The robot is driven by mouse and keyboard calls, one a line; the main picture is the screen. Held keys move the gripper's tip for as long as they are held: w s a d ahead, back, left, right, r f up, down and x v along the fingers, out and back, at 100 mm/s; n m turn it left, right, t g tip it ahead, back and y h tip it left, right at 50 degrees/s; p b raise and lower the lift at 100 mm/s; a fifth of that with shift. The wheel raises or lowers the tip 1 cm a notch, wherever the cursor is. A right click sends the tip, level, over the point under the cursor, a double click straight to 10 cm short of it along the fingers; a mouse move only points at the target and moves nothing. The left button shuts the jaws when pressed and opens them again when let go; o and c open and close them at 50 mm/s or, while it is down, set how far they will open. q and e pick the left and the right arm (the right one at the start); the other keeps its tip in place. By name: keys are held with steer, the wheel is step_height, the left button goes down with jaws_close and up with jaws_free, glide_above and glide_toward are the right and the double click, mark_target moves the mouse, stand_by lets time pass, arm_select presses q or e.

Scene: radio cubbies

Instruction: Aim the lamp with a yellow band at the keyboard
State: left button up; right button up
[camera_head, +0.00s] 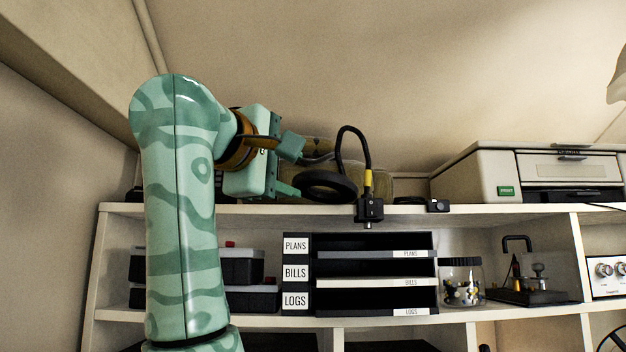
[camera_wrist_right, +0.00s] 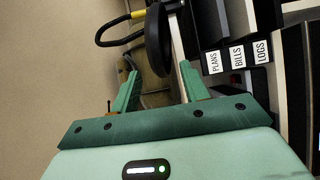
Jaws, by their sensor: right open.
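The lamp has a black clamp (camera_head: 370,209) on the shelf's front edge, a yellow band (camera_head: 368,178) above it and a black gooseneck arching left. Its round black head (camera_head: 327,187) hangs at the left end, just above the top shelf. In the wrist view the lamp head (camera_wrist_right: 157,42) is edge-on, just beyond the fingertips, with the yellow band (camera_wrist_right: 138,14) at the top. My right gripper (camera_head: 293,168) is open just left of the head; its fingers also show in the wrist view (camera_wrist_right: 160,78). Contact cannot be told. I cannot make out a keyboard. My left gripper is out of view.
A white shelf unit (camera_head: 466,208) runs across, with a black labelled letter tray (camera_head: 372,268) below the lamp. A printer (camera_head: 480,174) stands at the right on top. A tan object (camera_head: 381,187) sits behind the lamp. A jar (camera_head: 461,281) stands right of the tray.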

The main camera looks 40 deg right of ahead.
mark_target(313, 183)
steer(key=p+x, duration=0.1)
steer(key=x, duration=0.7)
steer(key=shift+a, duration=0.1)
jaws_close()
